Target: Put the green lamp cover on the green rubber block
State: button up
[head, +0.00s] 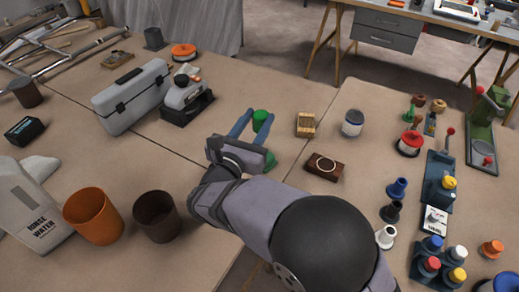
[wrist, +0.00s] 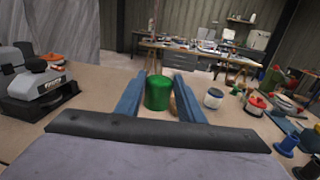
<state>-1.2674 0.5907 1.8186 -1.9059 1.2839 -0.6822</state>
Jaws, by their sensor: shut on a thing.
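The green lamp cover (head: 262,118) is held at the front of my gripper (head: 254,121). In the wrist view, the green lamp cover (wrist: 158,93) sits upright between the two blue fingers (wrist: 159,84), which are shut on it. A green piece (head: 269,160) shows low beside the right finger in the head view, mostly hidden by my gripper. It looks like the green rubber block, but I cannot tell its full shape. I cannot tell how high the cover is above the table.
A wooden block (head: 306,124), a brown block with a pale ring (head: 325,167) and a white jar (head: 352,122) stand right of my gripper. A grey toolbox (head: 132,97) and a grey-black tool (head: 186,97) stand left. An orange cup (head: 93,216) and brown cup (head: 157,216) are nearer.

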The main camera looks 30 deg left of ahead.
jog(key=shift+f, duration=4.6)
jog(key=shift+f, duration=0.15)
jog(key=o, duration=1)
jog(key=shift+s+r, duration=0.1)
jog(key=shift+r, duration=0.1)
jog(key=s, duration=0.4)
jog(key=s+d, duration=0.1)
jog(key=s, duration=0.2)
jog(key=s+b, duration=0.1)
jog(key=s, duration=0.3)
jog(key=shift+s+d, duration=0.3)
jog(key=shift+s, duration=0.05)
